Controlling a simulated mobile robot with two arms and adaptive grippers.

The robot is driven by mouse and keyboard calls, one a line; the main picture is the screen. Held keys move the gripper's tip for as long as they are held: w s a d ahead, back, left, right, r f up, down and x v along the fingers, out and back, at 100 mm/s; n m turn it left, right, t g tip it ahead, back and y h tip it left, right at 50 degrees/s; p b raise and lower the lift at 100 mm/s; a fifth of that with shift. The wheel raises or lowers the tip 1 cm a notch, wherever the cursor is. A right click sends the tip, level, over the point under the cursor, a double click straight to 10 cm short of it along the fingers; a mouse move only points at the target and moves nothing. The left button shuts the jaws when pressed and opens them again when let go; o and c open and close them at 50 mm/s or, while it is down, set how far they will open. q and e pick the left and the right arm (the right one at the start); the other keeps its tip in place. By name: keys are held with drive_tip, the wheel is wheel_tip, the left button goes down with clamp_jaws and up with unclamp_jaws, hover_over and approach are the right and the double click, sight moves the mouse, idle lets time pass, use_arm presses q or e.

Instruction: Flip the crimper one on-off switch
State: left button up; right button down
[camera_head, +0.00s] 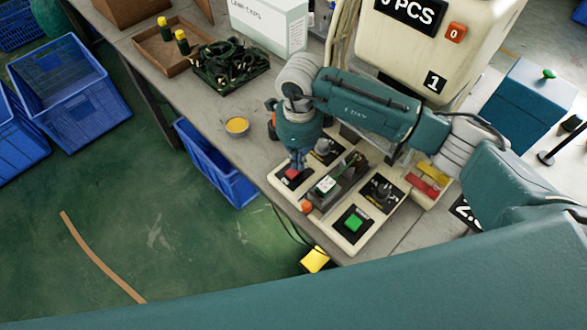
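The left box (277,183) carries a black plate with a small red switch (292,174) and a knob. The right box (337,237) has a green button (354,221) and a dial (382,190). My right gripper (294,166) points down at the red switch, its tips touching or just above it. Its fingers are too small and covered to tell their opening. My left gripper does not show.
A grey device (341,186) stands between the boxes. An orange button (306,207) sits at the front. A yellow dish (237,126) and a dark tray (230,66) lie on the bench (212,105). A blue bin (205,165) stands below. A yellow pedal (315,259) shows below the boxes.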

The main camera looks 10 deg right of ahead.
drive_tip(key=shift+f, duration=0.25)
drive_tip(key=shift+s, duration=0.1)
drive_tip(key=shift+r+p, duration=0.35)
drive_tip(key=shift+r, duration=0.45)
drive_tip(key=shift+r+p, duration=1.25)
drive_tip(key=shift+r, duration=1.5)
drive_tip(key=shift+a, duration=0.1)
